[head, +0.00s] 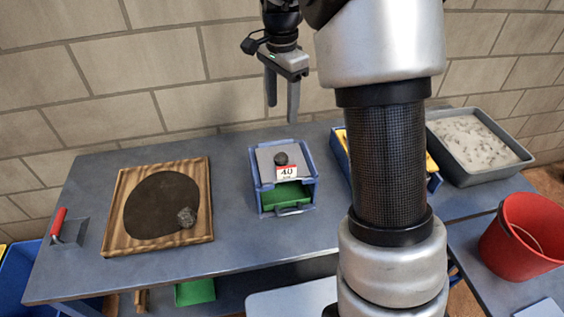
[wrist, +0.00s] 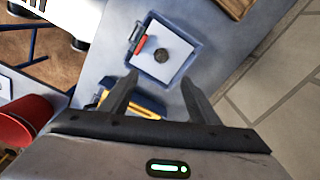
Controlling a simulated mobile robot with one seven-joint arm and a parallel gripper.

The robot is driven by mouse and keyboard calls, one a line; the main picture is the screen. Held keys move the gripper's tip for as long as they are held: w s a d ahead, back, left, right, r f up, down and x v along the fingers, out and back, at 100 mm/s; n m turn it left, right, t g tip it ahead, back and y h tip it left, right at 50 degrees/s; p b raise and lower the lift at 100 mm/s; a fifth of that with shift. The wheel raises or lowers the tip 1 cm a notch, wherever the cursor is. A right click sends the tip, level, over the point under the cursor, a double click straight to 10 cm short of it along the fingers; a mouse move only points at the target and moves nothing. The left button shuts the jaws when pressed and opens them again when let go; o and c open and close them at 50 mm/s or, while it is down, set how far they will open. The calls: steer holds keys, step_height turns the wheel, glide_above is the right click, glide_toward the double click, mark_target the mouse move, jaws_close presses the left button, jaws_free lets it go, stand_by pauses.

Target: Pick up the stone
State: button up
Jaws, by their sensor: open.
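A rough grey stone (head: 186,217) lies on the lower right part of a dark round patch on a wooden board (head: 111,239), at the left of the table. My gripper (head: 282,112) is open and empty, pointing down above and behind a blue box (head: 267,206), well to the right of the stone and higher. In the wrist view the fingers (wrist: 159,80) are apart with nothing between them. A small dark round thing (head: 281,158) sits on the box's grey top; it also shows in the wrist view (wrist: 161,56). I cannot tell whether it is a knob or another stone.
The box has a "40" label (head: 287,173) and a green lower part. A red-handled tool (head: 58,224) lies at the table's left end. A grey tray of gravel (head: 520,172) and a red bucket (head: 509,244) stand at the right. The table between board and box is clear.

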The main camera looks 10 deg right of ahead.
steer(key=n, duration=0.3)
glide_above(282, 155)
step_height(282, 155, down, 12)
steer(key=shift+s+d+r, duration=0.1)
steer(key=shift+s+d, duration=0.05)
steer(key=shift+w+a+f, duration=0.1)
steer(key=shift+f, duration=1.3)
steer(key=shift+w+a+f, duration=0.1)
steer(key=shift+f, duration=1.25)
steer(key=shift+r, duration=0.1)
steer(key=c, duration=1.3)
